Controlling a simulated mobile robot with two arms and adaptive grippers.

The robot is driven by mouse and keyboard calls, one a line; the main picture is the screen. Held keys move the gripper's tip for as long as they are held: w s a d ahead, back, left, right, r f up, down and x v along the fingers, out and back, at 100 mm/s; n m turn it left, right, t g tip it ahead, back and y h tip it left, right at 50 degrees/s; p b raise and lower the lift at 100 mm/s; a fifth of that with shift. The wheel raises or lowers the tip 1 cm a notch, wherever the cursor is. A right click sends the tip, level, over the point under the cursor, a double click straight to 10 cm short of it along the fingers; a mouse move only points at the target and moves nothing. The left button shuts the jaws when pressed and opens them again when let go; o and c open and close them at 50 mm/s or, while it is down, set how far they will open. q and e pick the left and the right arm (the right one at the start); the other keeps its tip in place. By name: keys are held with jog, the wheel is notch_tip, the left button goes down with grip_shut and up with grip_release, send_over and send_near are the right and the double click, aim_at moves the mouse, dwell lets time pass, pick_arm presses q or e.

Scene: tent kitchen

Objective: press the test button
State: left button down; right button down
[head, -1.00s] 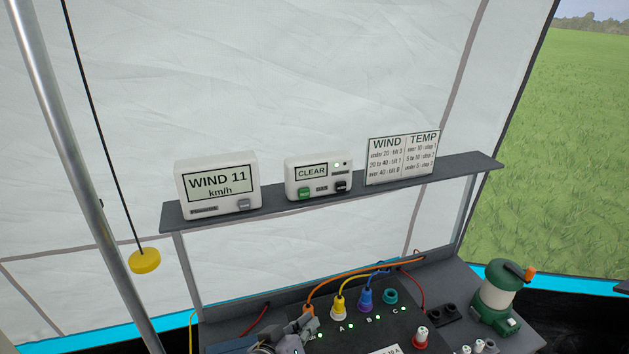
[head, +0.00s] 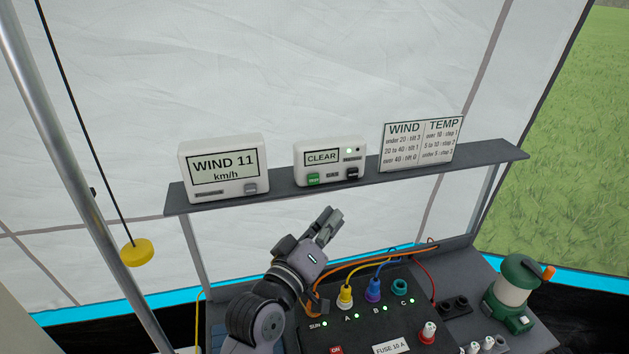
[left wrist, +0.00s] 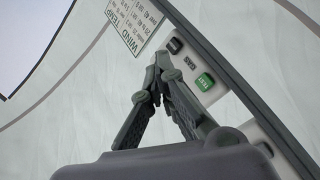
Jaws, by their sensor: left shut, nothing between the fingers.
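The green test button (head: 313,179) is on the front of a white box with a CLEAR display (head: 322,157). The box stands on a grey shelf (head: 360,181). In the left wrist view the button (left wrist: 205,82) reads TEST and lies to the right of my fingertips. My left gripper (head: 329,221) is shut and empty, below the box and apart from the button. Its fingertips also show in the left wrist view (left wrist: 157,66). A black button (head: 352,173) sits at the box's right. My right gripper is not in view.
A WIND 11 km/h display (head: 223,167) stands left on the shelf, and a WIND/TEMP card (head: 421,143) stands right. Below is a black panel (head: 365,325) with coloured plugs and cables. A green lantern (head: 515,295) is at the right. A yellow pull (head: 138,252) hangs left.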

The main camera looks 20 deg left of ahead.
aim_at(313, 179)
pick_arm(q)
jog(key=w+a+b, duration=0.1)
jog(key=w+a, duration=0.3)
jog(key=w, duration=0.2)
jog(key=shift+w+a, duration=0.3)
jog(key=shift+w, duration=0.05)
jog(key=shift+w, duration=0.1)
dwell(1.2)
jog(key=shift+w+a, duration=0.25)
